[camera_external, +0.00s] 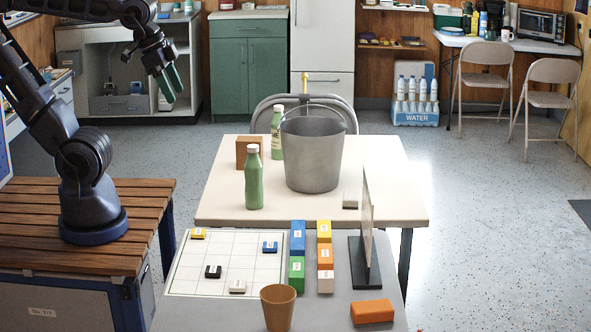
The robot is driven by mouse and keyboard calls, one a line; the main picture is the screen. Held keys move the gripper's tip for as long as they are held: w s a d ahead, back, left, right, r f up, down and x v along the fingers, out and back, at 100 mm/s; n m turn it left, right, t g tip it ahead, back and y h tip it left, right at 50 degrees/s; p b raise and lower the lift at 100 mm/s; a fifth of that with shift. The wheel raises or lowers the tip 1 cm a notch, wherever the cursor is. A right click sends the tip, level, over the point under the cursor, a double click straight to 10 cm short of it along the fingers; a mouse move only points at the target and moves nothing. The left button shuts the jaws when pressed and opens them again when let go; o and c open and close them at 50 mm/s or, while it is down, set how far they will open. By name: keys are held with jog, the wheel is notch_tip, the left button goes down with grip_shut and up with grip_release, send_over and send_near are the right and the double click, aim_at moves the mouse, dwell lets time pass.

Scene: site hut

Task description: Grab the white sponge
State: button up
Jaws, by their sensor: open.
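A small whitish block (350,200) lies on the far cream table, right of the grey bucket and beside an upright panel; it may be the white sponge, but its texture is too small to tell. Another white block (326,284) with a label stands at the near end of a row on the near table, and a small white piece (238,287) lies on the grid board. My gripper (174,87) has green fingers and hangs open and empty at upper left, high above and well away from these things.
The bucket (312,156) and green bottles (254,179) stand on the far table (400,205). An upright panel (367,222) on a dark base rises on the near table. A tan cup (278,307), orange block (373,311) and coloured blocks (297,240) stand around it.

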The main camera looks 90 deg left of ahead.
jog(key=w+a+r+m+g+y, duration=0.1)
jog(key=w+a+m, duration=0.2)
jog(key=w, duration=0.5)
jog(key=w+a+r+m+g, duration=0.1)
jog(key=w+a+m, duration=0.15)
jog(key=w, duration=0.65)
jog(key=m+g+h, duration=0.1)
jog(key=m+g, duration=0.2)
jog(key=m, duration=1)
send_over(351, 195)
notch_tip(351, 195, down, 37)
notch_tip(351, 195, down, 10)
jog(key=shift+f, duration=0.2)
jog(key=c, duration=1.1)
